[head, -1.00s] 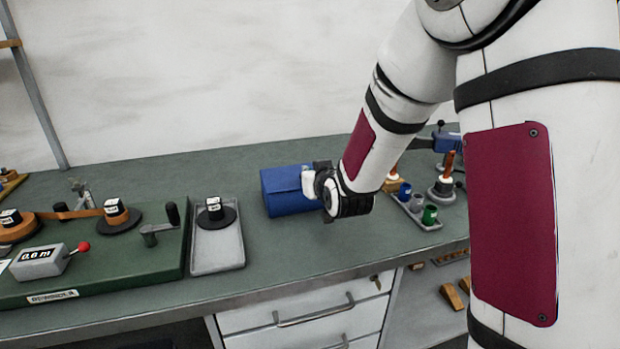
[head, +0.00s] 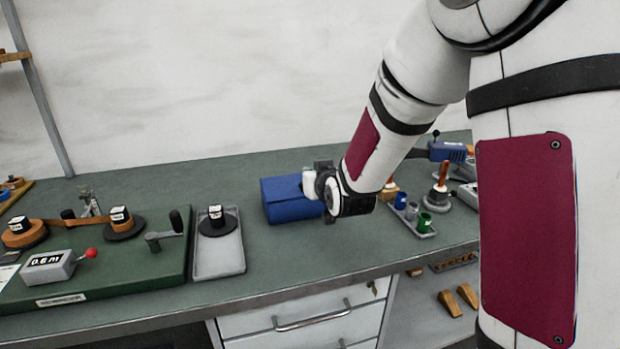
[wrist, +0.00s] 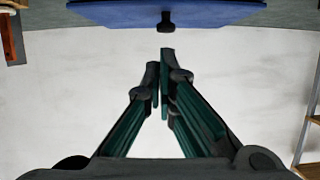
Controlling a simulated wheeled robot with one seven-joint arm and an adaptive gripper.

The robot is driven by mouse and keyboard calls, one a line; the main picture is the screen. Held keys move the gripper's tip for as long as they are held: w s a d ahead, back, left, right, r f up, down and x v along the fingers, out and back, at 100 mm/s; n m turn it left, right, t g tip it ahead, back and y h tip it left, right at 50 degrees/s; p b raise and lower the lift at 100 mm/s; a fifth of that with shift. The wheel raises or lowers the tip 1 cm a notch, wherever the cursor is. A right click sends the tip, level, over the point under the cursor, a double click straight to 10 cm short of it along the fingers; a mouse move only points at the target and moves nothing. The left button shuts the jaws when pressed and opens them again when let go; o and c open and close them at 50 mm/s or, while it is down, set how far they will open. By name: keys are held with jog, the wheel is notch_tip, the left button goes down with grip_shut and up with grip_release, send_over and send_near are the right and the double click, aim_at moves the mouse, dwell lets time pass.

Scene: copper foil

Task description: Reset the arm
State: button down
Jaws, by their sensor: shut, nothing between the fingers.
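My arm reaches down from the upper right of the head view, in front of the bench (head: 290,262). My gripper is shut and empty in the wrist view (wrist: 160,72), its two dark fingers meeting at the tips with the pale wall behind them. In the head view the gripper's fingers are mostly hidden by my wrist, which shows in front of a blue case (head: 287,205). A blue surface also runs along the top of the wrist view, with a small dark knob in front of it. I cannot tell whether the gripper touches the case.
Left on the bench are a green board (head: 110,262) with a crank, reels and a length counter (head: 48,267), and a grey tray (head: 217,260) holding a black spool (head: 217,222). Right of my wrist, small cups (head: 425,222) stand in a tray. Drawers (head: 300,318) are below.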

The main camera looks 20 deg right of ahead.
jog(key=s+f, duration=0.4)
jog(key=s, duration=0.3)
jog(key=s+r+g+p, duration=0.3)
jog(key=s+r, duration=0.3)
jog(key=s, duration=0.6)
jog(key=s+r+g+p, duration=0.3)
jog(key=s+r, duration=0.3)
jog(key=s, duration=0.7)
jog(key=s+r+g+p, duration=0.3)
jog(key=s+r, duration=0.3)
jog(key=s, duration=0.6)
jog(key=shift+s+a+r+g, duration=0.15)
jog(key=shift+a+r+g, duration=0.05)
jog(key=shift+a+g, duration=0.2)
